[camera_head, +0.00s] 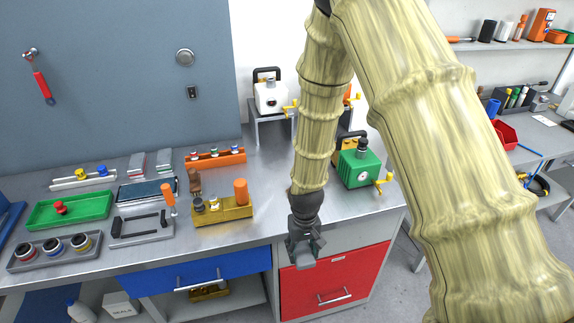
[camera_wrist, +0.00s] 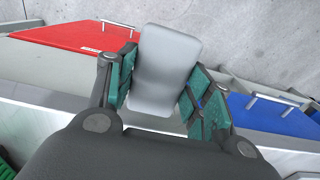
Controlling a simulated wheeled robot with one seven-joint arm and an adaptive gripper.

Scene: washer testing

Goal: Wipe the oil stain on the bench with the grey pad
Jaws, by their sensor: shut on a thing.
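My gripper (camera_head: 304,245) hangs at the front edge of the bench (camera_head: 270,205), in front of the red drawer. In the wrist view, my gripper's green-lined fingers (camera_wrist: 158,92) are shut on the grey pad (camera_wrist: 166,60), a pale rounded slab lying between them.
A gold block with an orange-handled part (camera_head: 222,209) stands left of my gripper. A green pump (camera_head: 360,169) stands to the right behind. Trays, including a green one (camera_head: 69,210), crowd the left. Below are blue (camera_head: 193,280) and red (camera_head: 336,283) drawers with protruding handles.

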